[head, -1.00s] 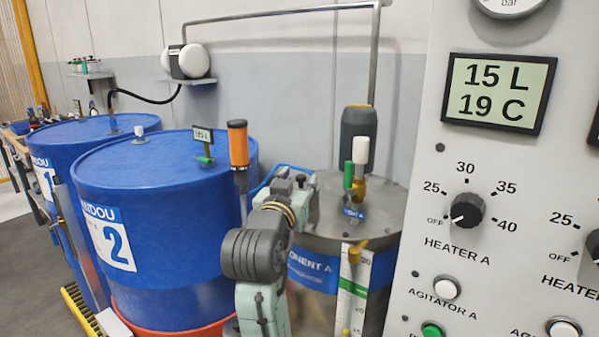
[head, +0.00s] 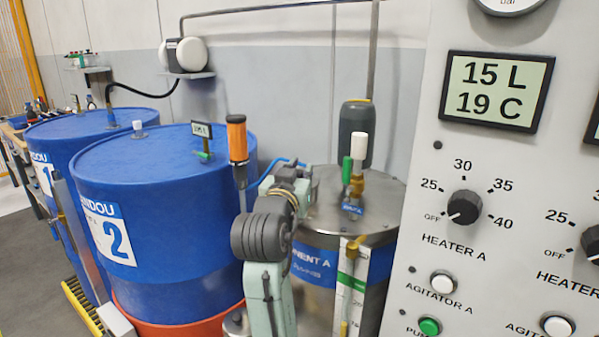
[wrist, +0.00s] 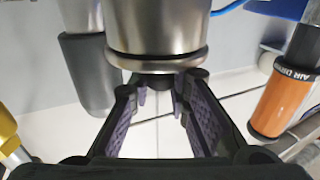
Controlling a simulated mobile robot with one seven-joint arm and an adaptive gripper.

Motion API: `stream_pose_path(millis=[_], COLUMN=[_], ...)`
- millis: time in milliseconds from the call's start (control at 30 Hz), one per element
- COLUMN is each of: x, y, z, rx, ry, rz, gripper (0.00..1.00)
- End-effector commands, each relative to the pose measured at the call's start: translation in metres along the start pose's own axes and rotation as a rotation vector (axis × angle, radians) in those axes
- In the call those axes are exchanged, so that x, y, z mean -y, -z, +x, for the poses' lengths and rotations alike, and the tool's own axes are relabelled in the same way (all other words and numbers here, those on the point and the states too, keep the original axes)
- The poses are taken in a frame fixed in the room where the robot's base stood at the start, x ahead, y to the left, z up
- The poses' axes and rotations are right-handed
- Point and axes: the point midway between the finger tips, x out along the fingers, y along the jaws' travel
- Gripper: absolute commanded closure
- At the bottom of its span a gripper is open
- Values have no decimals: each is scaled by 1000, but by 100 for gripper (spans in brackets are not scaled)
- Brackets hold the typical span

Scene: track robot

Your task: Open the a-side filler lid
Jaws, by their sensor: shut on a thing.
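In the wrist view, which looks upside down, a steel filler neck (wrist: 158,25) ends in a rounded steel lid (wrist: 155,62) with a dark knob (wrist: 157,80). A thin dark line runs between neck and lid; I cannot tell whether it is a gap. My gripper (wrist: 162,92) is shut on the knob, one finger on each side. In the head view, the steel component A tank (head: 320,260) stands behind my arm. My arm hides the filler lid there, and the gripper is mostly hidden.
A valve with white and green handles (head: 354,165) and a grey cylinder (head: 355,132) stand on the tank top. An orange air dryer (head: 237,138) is close to my arm's left. Blue drum 2 (head: 160,210) is left; the heater panel (head: 480,180) is right.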

Motion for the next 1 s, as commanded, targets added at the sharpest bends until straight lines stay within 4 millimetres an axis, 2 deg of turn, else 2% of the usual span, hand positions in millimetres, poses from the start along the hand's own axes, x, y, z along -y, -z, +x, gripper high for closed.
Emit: stream_pose_path(millis=[167, 767, 1000], x=[0, 1, 4], y=[0, 0, 5], z=[0, 0, 13], rx=[0, 1, 32], ry=[1, 2, 2], rz=[0, -1, 12], gripper=[100, 100, 100])
